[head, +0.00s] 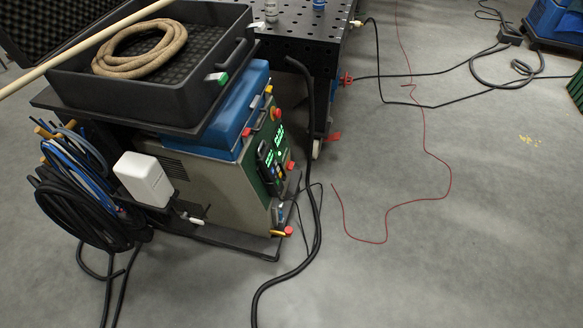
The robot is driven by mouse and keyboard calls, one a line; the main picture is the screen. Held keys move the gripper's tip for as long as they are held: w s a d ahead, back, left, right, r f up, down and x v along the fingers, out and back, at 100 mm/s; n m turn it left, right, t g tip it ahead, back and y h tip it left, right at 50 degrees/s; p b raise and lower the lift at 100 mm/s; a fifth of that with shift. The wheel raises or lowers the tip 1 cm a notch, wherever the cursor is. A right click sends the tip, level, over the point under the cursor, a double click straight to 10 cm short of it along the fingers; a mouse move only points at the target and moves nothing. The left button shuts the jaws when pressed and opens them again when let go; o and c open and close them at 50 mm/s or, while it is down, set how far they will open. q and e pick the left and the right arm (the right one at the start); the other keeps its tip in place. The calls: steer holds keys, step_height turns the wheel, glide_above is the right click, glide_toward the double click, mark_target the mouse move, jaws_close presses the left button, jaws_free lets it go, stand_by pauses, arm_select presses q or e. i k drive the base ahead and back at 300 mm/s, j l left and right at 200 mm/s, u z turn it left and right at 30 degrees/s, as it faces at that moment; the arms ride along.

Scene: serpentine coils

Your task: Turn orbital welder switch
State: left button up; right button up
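The orbital welder (215,175) stands left of centre in the head view, a beige box with a blue top. Its dark green control panel (272,155) faces right and is seen at a steep angle, with lit green displays, coloured buttons and a red knob (277,114) near the top. Another red knob (288,230) shows low at the front corner. Which of these is the switch, and its position, I cannot tell. Neither of my grippers is in view.
An open black case (226,88) with a coiled tan hose (140,48) sits on top. Coiled cables (80,190) hang at the left. A black perforated table (300,22) stands behind. A thick black cable (312,200) and red wire (450,180) cross the floor; the right floor is mostly free.

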mark_target(290, 165)
steer(key=i+l+u, duration=0.1)
steer(key=i+l, duration=0.25)
steer(key=l, duration=0.25)
steer(key=i+l+u, duration=0.15)
steer(key=l, duration=0.15)
steer(key=i+l, duration=0.15)
steer(key=l, duration=0.2)
steer(key=u, duration=0.05)
